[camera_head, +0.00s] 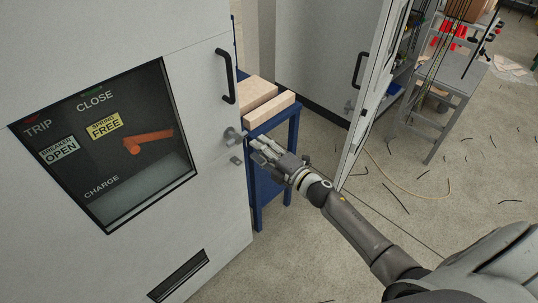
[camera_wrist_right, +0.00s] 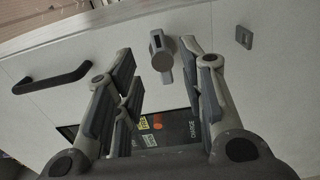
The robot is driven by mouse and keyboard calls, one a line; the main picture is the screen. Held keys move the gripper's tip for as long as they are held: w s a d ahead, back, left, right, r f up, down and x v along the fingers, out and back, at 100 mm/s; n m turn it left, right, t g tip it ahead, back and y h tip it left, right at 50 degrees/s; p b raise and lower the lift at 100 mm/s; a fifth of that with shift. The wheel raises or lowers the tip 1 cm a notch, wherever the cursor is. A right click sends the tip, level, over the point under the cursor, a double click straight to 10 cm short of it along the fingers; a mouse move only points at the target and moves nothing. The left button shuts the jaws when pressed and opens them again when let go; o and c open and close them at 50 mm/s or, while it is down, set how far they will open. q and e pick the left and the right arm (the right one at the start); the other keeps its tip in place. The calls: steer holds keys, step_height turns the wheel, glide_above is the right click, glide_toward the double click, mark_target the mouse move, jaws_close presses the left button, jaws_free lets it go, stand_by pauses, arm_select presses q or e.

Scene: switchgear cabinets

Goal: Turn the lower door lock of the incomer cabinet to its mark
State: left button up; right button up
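The incomer cabinet door (camera_head: 203,130) is a light grey panel at the left, apparently closed. In the right wrist view the lock (camera_wrist_right: 162,58) has a short grip bar and sits just beyond and between the fingertips. My right gripper (camera_head: 259,148) is open and empty, close in front of the lock; I see no clear contact. It also shows in the wrist view (camera_wrist_right: 157,72). My left gripper is out of view.
A small grey square plate (camera_head: 236,160) lies below the lock. The door window (camera_head: 115,150) shows breaker indicators and an orange lever. A blue stand (camera_head: 270,170) with wooden blocks (camera_head: 268,108) is behind the gripper. An edge-on panel (camera_head: 372,90) stands right; loose wires lie on the floor.

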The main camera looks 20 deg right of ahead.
steer(key=v, duration=0.3)
steer(key=shift+s, duration=0.15)
stand_by(0.4)
steer(key=s+d+f+m+g+h, duration=0.15)
steer(key=s+f+m+g, duration=0.35)
steer(key=f, duration=0.6)
steer(key=s+d+f+m+h, duration=0.1)
steer(key=s+f+m+h, duration=0.15)
steer(key=s+f, duration=0.7)
steer(key=s+d+f+m+g+h, duration=0.1)
steer(key=s+f+m+g+h, duration=0.25)
steer(key=f, duration=0.95)
steer(key=s+a+f+m+g, duration=0.2)
steer(key=s+f, duration=0.3)
steer(key=s, duration=0.5)
steer(key=s+a+f+m+g+y, duration=0.1)
steer(key=s+f+m+g, duration=0.2)
steer(key=s, duration=0.8)
steer(key=s+a+f+m+g, duration=0.2)
steer(key=s+f, duration=0.4)
steer(key=s, duration=0.5)
steer(key=shift+a+f+m, duration=0.35)
steer(key=shift+f+m, duration=0.05)
steer(key=shift+m, duration=0.3)
